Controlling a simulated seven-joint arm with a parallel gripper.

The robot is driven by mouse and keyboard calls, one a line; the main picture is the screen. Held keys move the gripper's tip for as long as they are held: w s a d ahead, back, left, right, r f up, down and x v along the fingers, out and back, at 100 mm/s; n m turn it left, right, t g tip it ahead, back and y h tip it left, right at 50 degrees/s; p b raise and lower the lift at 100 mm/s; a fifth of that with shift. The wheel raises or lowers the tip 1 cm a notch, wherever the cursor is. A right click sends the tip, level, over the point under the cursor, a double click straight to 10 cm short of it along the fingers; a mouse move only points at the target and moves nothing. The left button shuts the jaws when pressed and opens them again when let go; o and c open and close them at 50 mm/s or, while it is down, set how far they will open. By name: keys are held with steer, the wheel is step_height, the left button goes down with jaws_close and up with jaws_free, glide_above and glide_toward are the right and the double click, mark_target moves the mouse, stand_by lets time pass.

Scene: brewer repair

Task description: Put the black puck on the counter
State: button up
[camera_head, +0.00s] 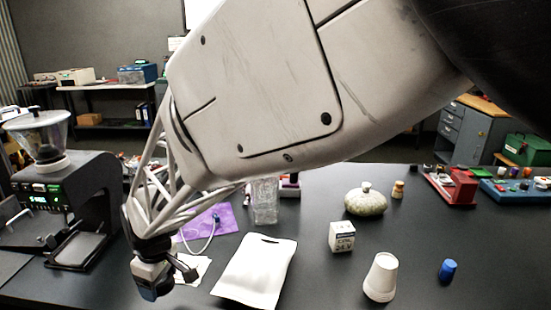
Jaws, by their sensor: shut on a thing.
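My gripper (163,284) hangs at the lower left, above the black counter (325,208), to the right of the brewer. It is shut on a small dark thing, which I take to be the black puck (150,293). The jaws hide much of it, and its outline is hard to make out. The gap between it and the counter cannot be judged from this view.
The black brewer (75,205) with a clear hopper stands at left.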

step_height(320, 180, up, 9)
steer(key=shift+r, duration=0.1)
steer(key=w+d+m+t, duration=0.1)
steer(key=w+d+m, duration=0.3)
steer(key=w+d, duration=0.9)
steer(key=w+d+m, duration=0.4)
steer(key=w+d, duration=0.6)
steer(key=d, duration=0.6)
steer(key=w+d+m+h, duration=0.25)
steer(key=d+m, duration=0.75)
steer(key=d, duration=3.3)
steer(key=shift+n+y, duration=0.3)
steer(key=shift+y, duration=0.15)
steer(key=shift+w+a+f, duration=0.15)
steer(key=shift+w+f, duration=0.05)
steer(key=shift+f, duration=1.2)
steer(key=shift+w+a+f, duration=0.1)
steer(key=shift+w+f, duration=0.1)
steer(key=shift+f, duration=1.2)
steer(key=shift+f, duration=3.1)
